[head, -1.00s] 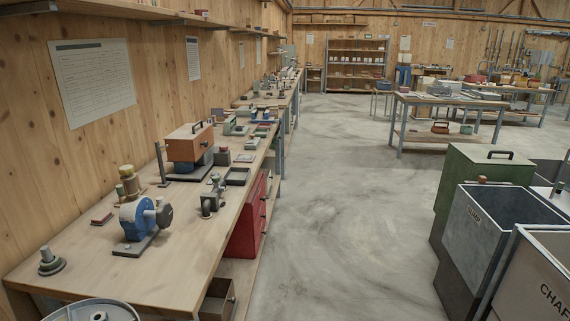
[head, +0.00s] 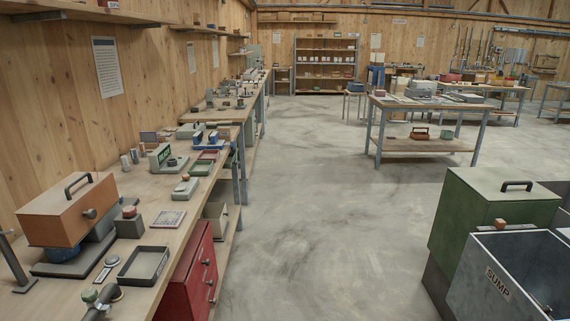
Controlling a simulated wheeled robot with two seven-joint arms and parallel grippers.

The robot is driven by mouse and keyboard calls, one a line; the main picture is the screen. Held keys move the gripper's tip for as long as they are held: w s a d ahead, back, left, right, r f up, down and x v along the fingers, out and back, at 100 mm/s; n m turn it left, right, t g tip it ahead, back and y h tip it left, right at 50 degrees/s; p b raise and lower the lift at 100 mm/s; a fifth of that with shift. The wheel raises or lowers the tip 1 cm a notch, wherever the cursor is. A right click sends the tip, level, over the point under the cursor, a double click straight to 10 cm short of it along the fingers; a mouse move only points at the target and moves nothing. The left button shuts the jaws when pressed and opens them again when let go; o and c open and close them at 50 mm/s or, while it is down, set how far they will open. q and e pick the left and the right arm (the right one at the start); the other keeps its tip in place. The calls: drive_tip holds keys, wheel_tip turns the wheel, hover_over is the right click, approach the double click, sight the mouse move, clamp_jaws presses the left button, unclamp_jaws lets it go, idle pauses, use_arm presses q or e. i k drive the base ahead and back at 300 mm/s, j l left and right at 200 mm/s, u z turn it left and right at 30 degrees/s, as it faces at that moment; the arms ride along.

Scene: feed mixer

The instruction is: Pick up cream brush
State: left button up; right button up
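I cannot make out a cream brush in the head view; many items on the benches and shelves are too small to tell. Neither of my grippers is in view. A long wooden workbench (head: 172,232) along the left wall carries several small tools and trays. A wooden table (head: 430,103) in the right background also carries small items, and a reddish-brown carrier (head: 419,134) sits on its lower shelf.
A brown box machine (head: 70,208) and a black tray (head: 144,265) stand on the near bench. Red drawers (head: 193,275) are below it. A green bin (head: 490,220) and a grey sump bin (head: 520,275) stand at right. The concrete floor (head: 310,220) between is clear.

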sight(209, 125)
drive_tip(key=i, duration=2.45)
drive_tip(key=i+l+u, duration=0.15)
drive_tip(key=i+u, duration=0.3)
drive_tip(key=i, duration=0.15)
drive_tip(key=i+l+u, duration=0.45)
drive_tip(key=i, duration=0.15)
drive_tip(key=i+l+u, duration=0.45)
drive_tip(key=i+j, duration=0.05)
